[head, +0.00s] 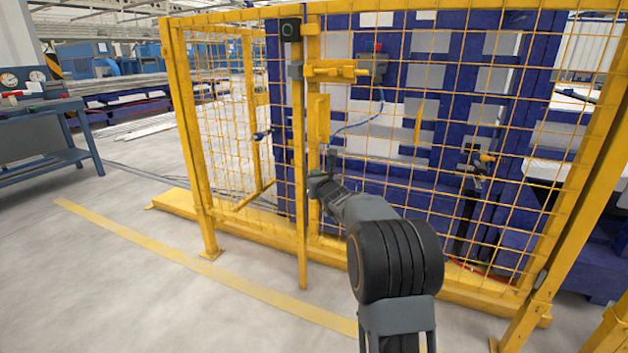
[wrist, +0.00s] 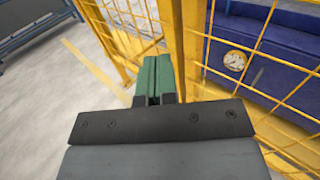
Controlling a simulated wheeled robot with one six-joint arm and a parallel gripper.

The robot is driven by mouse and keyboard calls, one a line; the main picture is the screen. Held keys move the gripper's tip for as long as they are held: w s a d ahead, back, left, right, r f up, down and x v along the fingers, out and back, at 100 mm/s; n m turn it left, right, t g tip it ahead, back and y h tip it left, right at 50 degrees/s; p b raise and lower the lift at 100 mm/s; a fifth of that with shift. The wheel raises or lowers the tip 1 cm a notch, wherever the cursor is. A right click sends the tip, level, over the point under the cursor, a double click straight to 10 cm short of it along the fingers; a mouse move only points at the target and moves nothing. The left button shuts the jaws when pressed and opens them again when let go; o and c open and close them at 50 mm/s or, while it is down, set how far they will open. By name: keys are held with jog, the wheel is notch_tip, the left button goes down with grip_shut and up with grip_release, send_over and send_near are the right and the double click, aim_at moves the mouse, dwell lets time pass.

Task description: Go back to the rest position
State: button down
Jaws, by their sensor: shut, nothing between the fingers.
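My gripper (wrist: 155,80) shows in the wrist view as two green fingers side by side with no clear gap between them. It is shut and empty. In the head view my grey and black arm reaches forward from the lower right, and its end is small and dark in front of the yellow fence posts. The finger details are too small to tell there. In the wrist view the fingers point toward the floor and the fence, just left of a yellow post (wrist: 193,45).
A yellow mesh fence (head: 440,130) stands close ahead, with a latch (head: 335,70) on its post. Blue machinery (head: 455,60) is behind it. A blue workbench (head: 45,130) stands at left. The floor (head: 100,270) at left front is clear, with a yellow line (head: 200,270) across it.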

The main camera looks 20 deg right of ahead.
jog(key=s+a+r+n+g+y+p, duration=0.8)
jog(key=s+a+r+n+p, duration=0.9)
jog(key=a+r+n+p, duration=0.5)
jog(key=s+d+r+n+g+h+p, duration=0.3)
jog(key=s+n+p, duration=0.4)
jog(key=s+p, duration=0.3)
jog(key=s+d+r+n+g+h+p, duration=0.3)
jog(key=s+n+p, duration=0.4)
jog(key=s+p, duration=0.3)
jog(key=shift+s+r+n+h, duration=0.4)
jog(key=shift+s+r, duration=0.2)
jog(key=shift+s, duration=0.05)
